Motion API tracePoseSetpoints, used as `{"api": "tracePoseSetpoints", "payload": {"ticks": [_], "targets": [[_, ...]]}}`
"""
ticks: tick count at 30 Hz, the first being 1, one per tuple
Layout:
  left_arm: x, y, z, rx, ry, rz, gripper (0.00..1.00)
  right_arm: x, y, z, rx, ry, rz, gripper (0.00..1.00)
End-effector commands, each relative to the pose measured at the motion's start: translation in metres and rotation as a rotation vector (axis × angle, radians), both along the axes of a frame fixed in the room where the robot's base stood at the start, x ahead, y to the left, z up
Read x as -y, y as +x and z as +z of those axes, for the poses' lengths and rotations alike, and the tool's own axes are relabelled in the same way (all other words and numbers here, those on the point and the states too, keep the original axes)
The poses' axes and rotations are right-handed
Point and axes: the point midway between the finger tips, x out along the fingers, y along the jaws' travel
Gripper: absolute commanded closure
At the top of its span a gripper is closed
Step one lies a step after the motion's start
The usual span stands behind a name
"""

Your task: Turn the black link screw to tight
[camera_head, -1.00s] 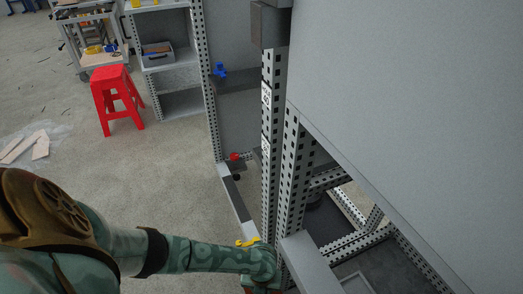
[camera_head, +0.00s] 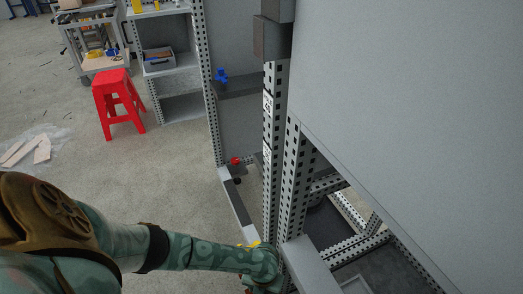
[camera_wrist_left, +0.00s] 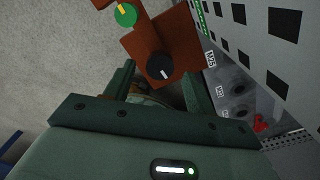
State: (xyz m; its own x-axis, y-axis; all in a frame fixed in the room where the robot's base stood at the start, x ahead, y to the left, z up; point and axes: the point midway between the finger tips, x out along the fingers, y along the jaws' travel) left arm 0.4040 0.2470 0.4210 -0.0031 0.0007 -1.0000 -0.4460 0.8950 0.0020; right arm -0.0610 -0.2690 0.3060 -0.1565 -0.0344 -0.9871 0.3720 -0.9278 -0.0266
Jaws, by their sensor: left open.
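The black link screw (camera_wrist_left: 160,68) is a round black knob with a white pointer mark. It sits on a copper-brown link plate (camera_wrist_left: 140,45) in the left wrist view. My left gripper (camera_wrist_left: 162,82) is open, with its two dark green fingers on either side of the black screw in that picture. I cannot tell whether they touch it. In the head view my left arm reaches to the cabinet's foot, and its gripper is mostly hidden at the bottom edge. My right gripper is not in view.
A green knob with a yellow mark (camera_wrist_left: 125,14) is on a neighbouring copper plate. A perforated cabinet post (camera_head: 297,170) stands close beside my left arm. A grey panel (camera_head: 410,110) fills the right. A red stool (camera_head: 118,100) stands on open floor at the left.

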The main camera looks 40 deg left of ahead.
Motion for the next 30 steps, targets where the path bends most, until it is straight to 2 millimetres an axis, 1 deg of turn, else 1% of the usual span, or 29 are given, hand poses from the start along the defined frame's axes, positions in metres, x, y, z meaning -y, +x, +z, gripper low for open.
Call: {"api": "tracePoseSetpoints", "payload": {"ticks": [1, 3, 6, 9, 30], "targets": [[0.0, 0.003, 0.019, 0.009, -0.001, -0.001, 0.45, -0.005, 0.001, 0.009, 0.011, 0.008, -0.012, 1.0], [0.0, 0.003, 0.033, 0.009, -0.001, 0.0, 0.45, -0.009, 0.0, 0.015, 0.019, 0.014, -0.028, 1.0], [0.0, 0.002, 0.047, 0.008, 0.0, 0.0, 0.45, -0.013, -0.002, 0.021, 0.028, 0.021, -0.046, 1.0], [0.0, 0.001, 0.054, 0.004, -0.001, 0.0, 0.45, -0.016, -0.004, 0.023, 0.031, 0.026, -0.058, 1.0], [0.0, 0.0, 0.054, 0.0, -0.001, 0.0, 0.45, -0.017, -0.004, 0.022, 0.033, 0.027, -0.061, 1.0]]}}
